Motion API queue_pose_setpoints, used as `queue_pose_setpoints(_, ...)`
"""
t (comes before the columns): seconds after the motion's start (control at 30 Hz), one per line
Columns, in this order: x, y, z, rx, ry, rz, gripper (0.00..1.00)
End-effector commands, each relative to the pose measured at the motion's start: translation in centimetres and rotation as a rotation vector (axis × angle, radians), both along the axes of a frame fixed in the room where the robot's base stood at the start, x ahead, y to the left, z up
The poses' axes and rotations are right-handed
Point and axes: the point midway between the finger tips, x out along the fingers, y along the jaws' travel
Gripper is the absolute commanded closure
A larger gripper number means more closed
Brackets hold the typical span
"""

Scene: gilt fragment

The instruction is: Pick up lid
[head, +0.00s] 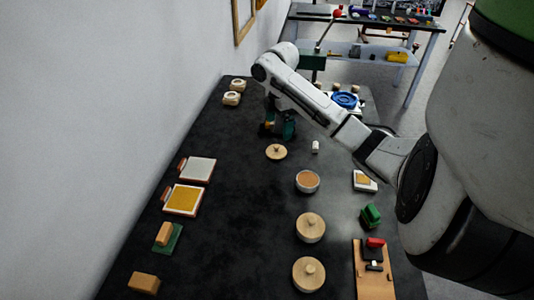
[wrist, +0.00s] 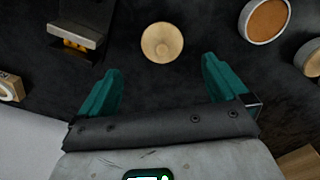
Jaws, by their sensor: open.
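A round wooden lid (head: 276,152) with a small knob lies on the dark table, in front of my gripper in the head view. In the wrist view the lid (wrist: 162,43) is at the top middle, just beyond the gap between the fingertips. My gripper (wrist: 160,72) has its two green fingers spread apart with nothing between them. In the head view my gripper (head: 278,130) hangs low behind the lid, partly covered by my arm. An uncovered bowl with orange-brown contents (head: 307,181) stands to the lid's right; this bowl also shows in the wrist view (wrist: 266,19).
Two lidded bowls (head: 310,227) (head: 309,273) stand nearer. A small white cylinder (head: 315,147) stands right of the lid. Framed trays (head: 183,200) and wooden blocks (head: 144,283) line the left edge, beside a white wall. The table's middle left is clear.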

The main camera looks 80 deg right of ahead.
Motion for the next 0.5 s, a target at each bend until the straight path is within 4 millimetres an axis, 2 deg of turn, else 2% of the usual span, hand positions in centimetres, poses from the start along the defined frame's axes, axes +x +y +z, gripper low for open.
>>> queue_pose_setpoints(0.2, 0.0, 0.1, -3.3, 0.000, 0.001, -0.002, 0.00)
queue_pose_setpoints(0.5, 0.2, 0.4, -5.6, -0.001, 0.001, -0.003, 0.00)
